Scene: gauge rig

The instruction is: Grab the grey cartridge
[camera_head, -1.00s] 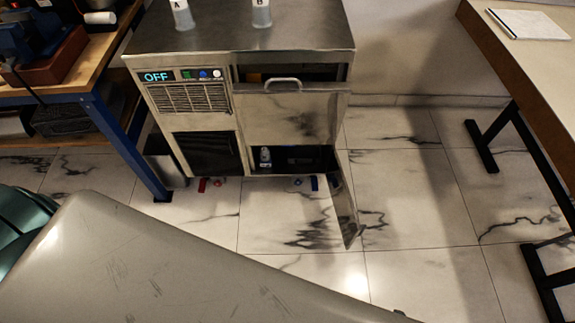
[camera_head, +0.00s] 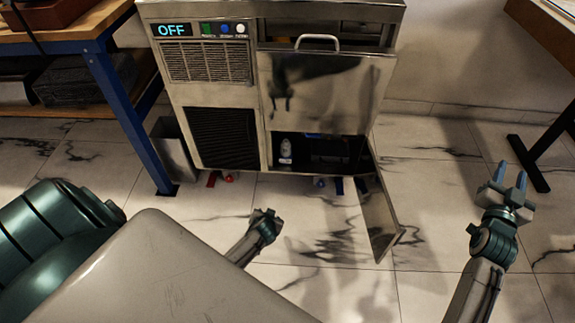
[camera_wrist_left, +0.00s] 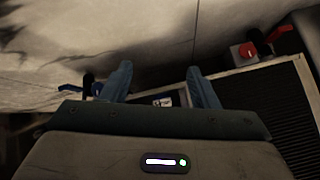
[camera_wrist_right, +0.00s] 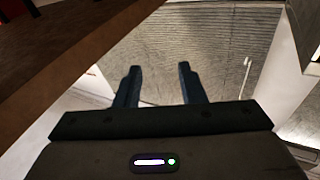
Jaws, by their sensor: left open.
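A small grey-white bottle-shaped item (camera_head: 286,150) stands at the left inside the open lower compartment of the steel cabinet. It may be the grey cartridge; I cannot tell for sure. A darker shape (camera_head: 330,150) lies in shadow to its right. My left gripper (camera_head: 266,214) is in front of and below the compartment, apart from the item. In the left wrist view its fingers (camera_wrist_left: 160,84) are spread with nothing held. My right gripper (camera_head: 509,176) is open and empty, well to the right of the cabinet; its fingers also show apart in the right wrist view (camera_wrist_right: 159,82).
The cabinet's lower door (camera_head: 376,215) hangs open on the right. Red (camera_head: 229,177) and blue (camera_head: 319,182) valve handles sit beneath the cabinet. A display (camera_head: 173,30) reads OFF. A blue-legged bench (camera_head: 130,125) stands left, a bin (camera_head: 175,150) beside it. Floor between door and right gripper is clear.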

